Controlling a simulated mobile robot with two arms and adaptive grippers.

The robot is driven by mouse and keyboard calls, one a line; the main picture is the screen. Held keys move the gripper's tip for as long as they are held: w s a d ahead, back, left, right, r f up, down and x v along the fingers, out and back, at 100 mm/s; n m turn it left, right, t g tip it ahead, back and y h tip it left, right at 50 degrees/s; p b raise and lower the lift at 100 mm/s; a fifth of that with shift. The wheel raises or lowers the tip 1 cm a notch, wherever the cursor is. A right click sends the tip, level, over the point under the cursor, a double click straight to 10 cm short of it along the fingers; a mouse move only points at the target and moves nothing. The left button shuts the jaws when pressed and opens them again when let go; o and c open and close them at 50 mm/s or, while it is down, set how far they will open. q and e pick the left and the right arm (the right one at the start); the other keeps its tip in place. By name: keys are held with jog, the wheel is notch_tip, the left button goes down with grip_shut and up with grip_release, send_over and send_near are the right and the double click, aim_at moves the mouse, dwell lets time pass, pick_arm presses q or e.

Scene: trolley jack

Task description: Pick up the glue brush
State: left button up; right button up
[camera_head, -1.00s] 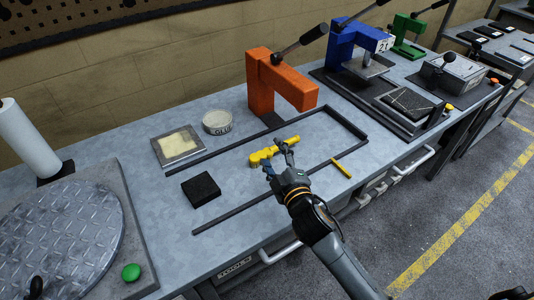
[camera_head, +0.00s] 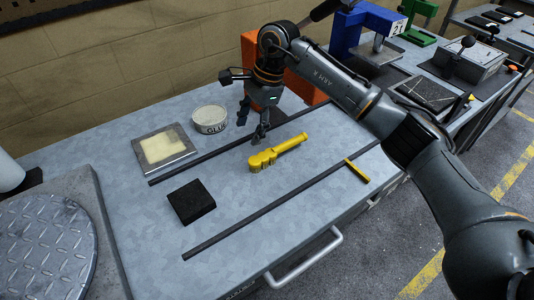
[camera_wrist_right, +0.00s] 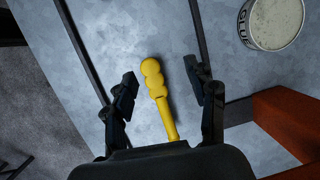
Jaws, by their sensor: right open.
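The yellow, knobbly-handled tool that I take for the glue brush (camera_head: 277,152) lies flat on the grey workbench, between two dark rails. My right gripper (camera_head: 252,124) points down just behind the knobbly end of the brush in the head view, open and empty. In the right wrist view the brush (camera_wrist_right: 154,85) lies lengthwise between the two open fingers of the right gripper (camera_wrist_right: 161,78), apart from both. Its lower end runs under the gripper's body there. I cannot tell the exact height of the fingers. My left gripper is not in view.
The round glue tin (camera_head: 210,119), a plate with a pale yellow pad (camera_head: 163,147) and a black block (camera_head: 191,201) stand left of the brush. An orange press (camera_head: 308,88) is close behind my right arm.

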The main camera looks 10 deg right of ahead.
aim_at(278, 147)
jog(key=w+d+r+h, duration=0.2)
jog(key=d+h, duration=0.1)
jog(key=d, duration=0.5)
jog(key=f, duration=0.8)
jog(key=shift+s+a, duration=0.15)
jog(key=shift+a, duration=0.05)
jog(key=shift+s+a+f+p, duration=0.1)
jog(key=shift+f+p, duration=0.2)
jog(key=shift+f, duration=0.6)
jog(key=shift+s+d+f+p, duration=0.15)
jog(key=shift+f+p, duration=0.15)
jog(key=shift+f, duration=0.55)
jog(key=shift+s+a+f+p, duration=0.15)
jog(key=shift+f+p, duration=0.15)
jog(key=shift+f, duration=0.6)
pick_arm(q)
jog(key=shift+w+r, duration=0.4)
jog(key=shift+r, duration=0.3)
pick_arm(e)
grip_shut()
